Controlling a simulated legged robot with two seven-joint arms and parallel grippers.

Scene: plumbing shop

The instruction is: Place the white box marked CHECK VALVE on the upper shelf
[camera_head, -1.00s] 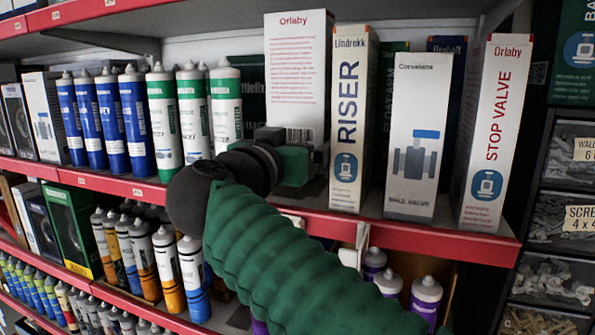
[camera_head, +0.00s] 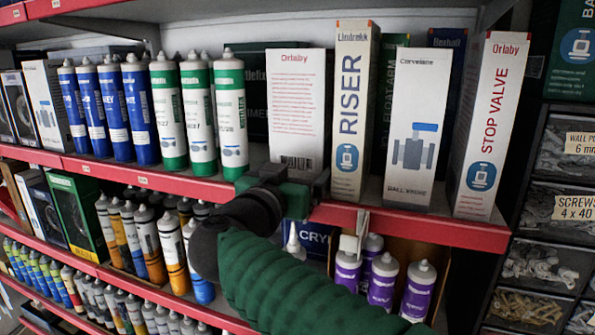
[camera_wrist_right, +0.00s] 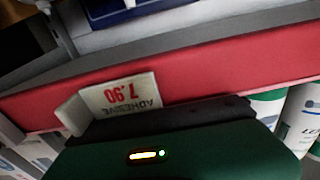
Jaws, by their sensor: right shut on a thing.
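A white box (camera_head: 296,105) with the name Orlaby, red print and a barcode stands upright at the upper shelf (camera_head: 440,227), left of the RISER box. No CHECK VALVE marking is readable on the side I see. My right gripper (camera_head: 296,180) is shut at the bottom of this box, just above the shelf's red front edge, and hides its lower end. I cannot tell whether the box touches the shelf. In the right wrist view the gripper's green body (camera_wrist_right: 180,150) lies close to the red edge (camera_wrist_right: 210,82). My left gripper is not in view.
The RISER box (camera_head: 350,115), a Corvelane box (camera_head: 416,125) and the STOP VALVE box (camera_head: 490,125) stand to the right. Green-and-white tubes (camera_head: 229,110) stand to the left. A price tag (camera_wrist_right: 120,95) sits on the shelf edge near the gripper. Purple tubes (camera_head: 383,280) stand below.

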